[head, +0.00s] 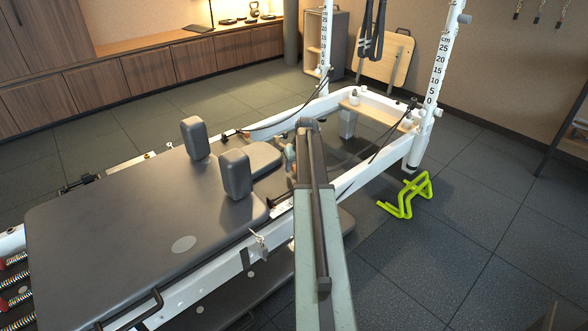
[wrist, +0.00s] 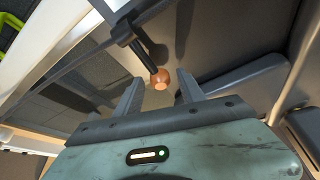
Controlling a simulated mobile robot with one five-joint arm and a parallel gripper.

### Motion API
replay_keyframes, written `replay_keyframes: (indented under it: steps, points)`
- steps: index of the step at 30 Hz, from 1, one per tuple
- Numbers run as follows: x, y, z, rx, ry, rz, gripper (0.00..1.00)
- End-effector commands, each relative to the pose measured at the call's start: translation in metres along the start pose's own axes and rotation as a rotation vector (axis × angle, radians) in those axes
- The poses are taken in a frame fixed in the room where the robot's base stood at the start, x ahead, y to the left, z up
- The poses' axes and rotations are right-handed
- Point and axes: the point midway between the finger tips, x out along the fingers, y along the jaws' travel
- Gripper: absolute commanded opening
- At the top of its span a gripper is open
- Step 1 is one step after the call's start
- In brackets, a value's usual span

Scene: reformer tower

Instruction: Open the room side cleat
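A dark lever with an orange ball knob (wrist: 160,79) shows in the wrist view; it appears to be the cleat's handle. The lever runs from a dark bracket (wrist: 124,32) at the upper left down to the knob. My gripper (wrist: 160,86) is open, its two fingers on either side of the knob in the picture. I see no clear contact; the depth between fingers and knob is hard to tell. In the head view a small orange-brown part (head: 289,149) shows beside my arm, which hides most of the lever and my gripper.
The padded carriage (head: 130,215) with two upright shoulder blocks (head: 236,174) is left of my arm. The white frame (head: 375,170) and tower posts (head: 437,75) stand beyond.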

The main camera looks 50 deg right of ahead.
Motion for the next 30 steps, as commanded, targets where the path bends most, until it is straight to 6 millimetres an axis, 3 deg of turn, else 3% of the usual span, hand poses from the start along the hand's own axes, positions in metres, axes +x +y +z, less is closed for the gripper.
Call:
replay_keyframes:
  steps: [1, 4, 5, 30]
  points:
    - [-0.0002, -0.0002, -0.0002, 0.000, 0.000, 0.000, 0.31]
    - [-0.0002, -0.0004, -0.0002, -0.001, 0.000, 0.000, 0.03]
    - [-0.0002, -0.0005, -0.0002, -0.001, 0.000, 0.000, 0.00]
    - [0.0000, -0.0016, -0.0006, -0.002, 0.000, 0.000, 0.00]
